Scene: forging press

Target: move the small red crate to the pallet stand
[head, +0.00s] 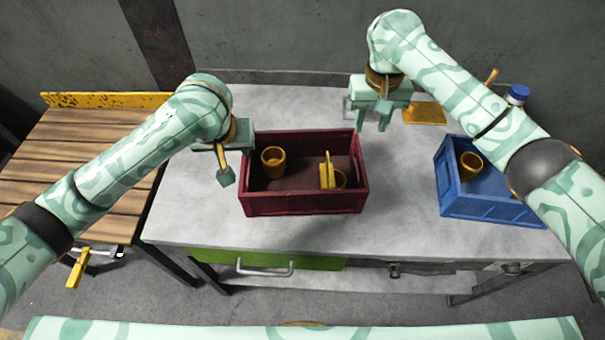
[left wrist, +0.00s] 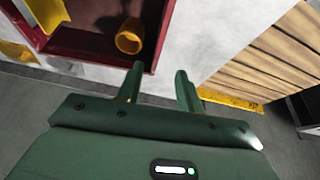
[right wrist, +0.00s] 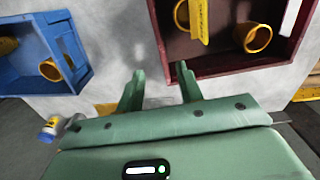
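The small red crate (head: 305,203) stands on the grey table, holding a yellow cup (head: 273,162), a yellow flat piece (head: 326,172) and another yellow round part (head: 341,178). The pallet stand (head: 80,165), with a slatted wooden top, is at the left. My left gripper (head: 226,170) is open and empty beside the crate's left end; its fingers (left wrist: 160,78) show near a crate corner in the left wrist view. My right gripper (head: 372,126) is open and empty near the crate's back right corner; its fingers (right wrist: 160,78) show near that corner in the right wrist view. Contact is not visible.
A blue crate (head: 490,208) with a yellow cup (head: 471,165) stands on the table (head: 400,225) at the right. A bottle with a blue cap (head: 517,92) and a yellow plate (head: 427,112) are behind. Bare tabletop lies between the crates. A wall closes the back.

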